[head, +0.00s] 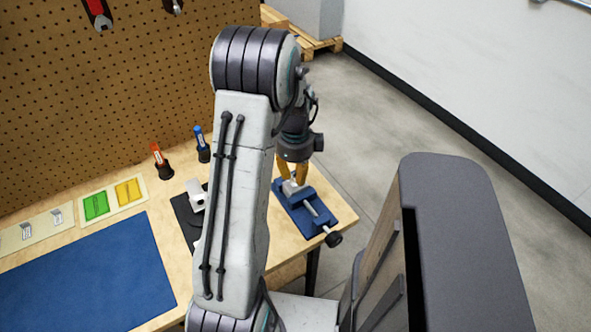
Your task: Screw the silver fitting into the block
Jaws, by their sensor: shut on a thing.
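My gripper (292,178) points down with its orange fingers over the blue vise (318,207) at the bench's right end. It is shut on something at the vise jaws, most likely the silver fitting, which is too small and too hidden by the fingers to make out. A light grey block (290,188) sits in the vise just under the fingertips. I cannot tell whether the fitting is in the block's hole or only touching it.
A black mat (183,212) with a pale grey part (196,195) lies left of the vise, partly behind my arm. A red-handled tool (158,158) and a blue-handled tool (201,143) stand in holders by the pegboard (100,110). A blue mat (90,275) and trays with green and yellow pieces (112,200) lie left.

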